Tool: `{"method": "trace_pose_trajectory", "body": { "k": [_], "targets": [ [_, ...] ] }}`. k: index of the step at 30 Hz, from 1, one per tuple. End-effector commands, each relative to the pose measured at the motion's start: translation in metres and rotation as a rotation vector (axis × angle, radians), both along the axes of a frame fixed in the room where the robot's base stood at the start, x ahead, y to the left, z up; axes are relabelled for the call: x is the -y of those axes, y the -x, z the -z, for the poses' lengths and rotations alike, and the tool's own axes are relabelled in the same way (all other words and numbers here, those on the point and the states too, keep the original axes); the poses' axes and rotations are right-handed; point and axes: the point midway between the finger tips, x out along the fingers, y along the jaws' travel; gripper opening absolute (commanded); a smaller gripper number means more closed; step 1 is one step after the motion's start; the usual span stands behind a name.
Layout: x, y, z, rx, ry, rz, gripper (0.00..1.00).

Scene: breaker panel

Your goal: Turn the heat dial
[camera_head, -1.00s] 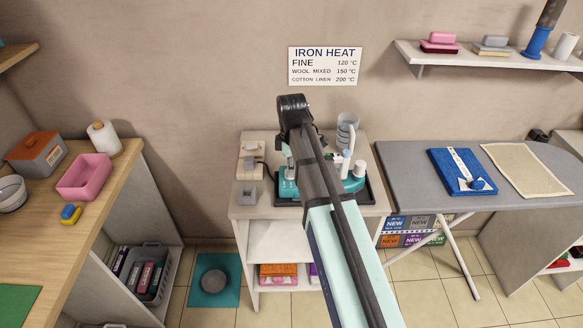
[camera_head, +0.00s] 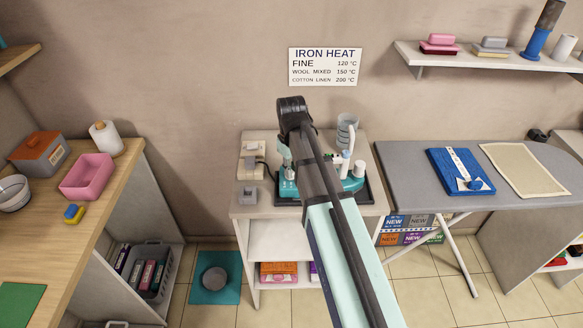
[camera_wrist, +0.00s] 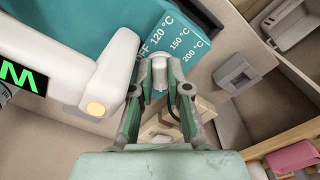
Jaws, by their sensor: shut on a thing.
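The heat dial is a small pale grey knob (camera_wrist: 159,72) on the teal iron station (camera_wrist: 120,22) in the wrist view. Printed marks around it read OFF, 120 °C, 150 °C and 200 °C. My gripper (camera_wrist: 160,66) is shut on the knob, one finger on each side. I cannot make out a pointer on the knob, so its setting is unclear. In the head view the teal station (camera_head: 289,188) stands on a small cabinet. My arm covers its middle and hides the dial there.
A white iron part (camera_wrist: 62,45) with a green-lit display lies close to my fingers' left side in the wrist view. A grey box (camera_head: 247,195) sits left of the station. The ironing board (camera_head: 405,170) stands right. A wall sign (camera_head: 325,66) lists fabric temperatures.

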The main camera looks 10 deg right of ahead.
Motion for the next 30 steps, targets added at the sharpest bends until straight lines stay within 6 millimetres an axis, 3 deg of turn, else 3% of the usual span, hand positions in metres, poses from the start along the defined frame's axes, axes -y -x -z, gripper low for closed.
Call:
{"method": "trace_pose_trajectory", "body": {
  "k": [30],
  "targets": [
    [-0.0041,-0.0004,-0.0003,0.001,0.0,0.945,0.0]
  ]
}}
